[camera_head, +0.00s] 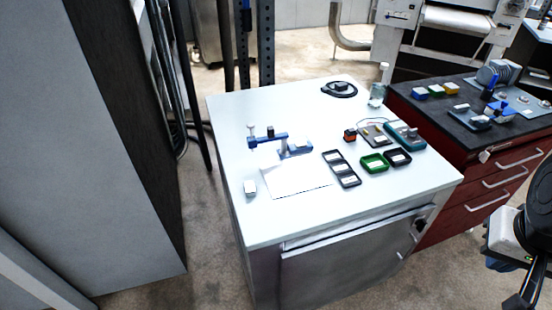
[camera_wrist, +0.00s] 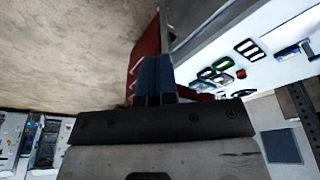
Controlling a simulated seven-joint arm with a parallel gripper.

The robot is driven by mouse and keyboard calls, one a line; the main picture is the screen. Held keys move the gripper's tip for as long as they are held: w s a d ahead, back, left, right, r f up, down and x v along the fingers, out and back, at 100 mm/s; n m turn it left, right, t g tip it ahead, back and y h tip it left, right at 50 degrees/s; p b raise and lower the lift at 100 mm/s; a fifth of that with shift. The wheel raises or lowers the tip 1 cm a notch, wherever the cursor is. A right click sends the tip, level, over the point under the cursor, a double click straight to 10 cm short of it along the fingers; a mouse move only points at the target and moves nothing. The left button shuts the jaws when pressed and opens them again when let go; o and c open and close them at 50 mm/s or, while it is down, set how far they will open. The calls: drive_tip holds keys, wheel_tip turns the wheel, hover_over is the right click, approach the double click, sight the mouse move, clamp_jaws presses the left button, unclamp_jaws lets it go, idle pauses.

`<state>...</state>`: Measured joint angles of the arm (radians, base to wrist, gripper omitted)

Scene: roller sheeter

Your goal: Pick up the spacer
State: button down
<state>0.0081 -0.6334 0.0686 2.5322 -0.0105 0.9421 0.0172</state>
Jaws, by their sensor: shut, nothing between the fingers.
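I cannot tell for sure which thing is the spacer. A small pale block (camera_head: 250,188) stands near the left edge of the white-topped bench (camera_head: 290,225), beside a white sheet (camera_head: 297,181); it may be the spacer, but it is too small to tell. A blue measuring fixture (camera_head: 268,140) stands behind the sheet. In the wrist view, my gripper (camera_wrist: 153,70) has its blue fingers together, with nothing between them. It is away from the bench top, which shows at upper right. In the head view, only part of my arm shows at the right edge.
A black three-part tray (camera_head: 341,168), a green tray (camera_head: 374,163), a black tray (camera_head: 397,157), a small orange-black box (camera_head: 350,135) and a teal device (camera_head: 404,136) crowd the bench's right half. A bottle (camera_head: 376,95) stands behind. A red drawer cabinet (camera_head: 480,190) adjoins at right.

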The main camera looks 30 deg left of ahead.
drive_tip(key=c, duration=0.7)
unclamp_jaws()
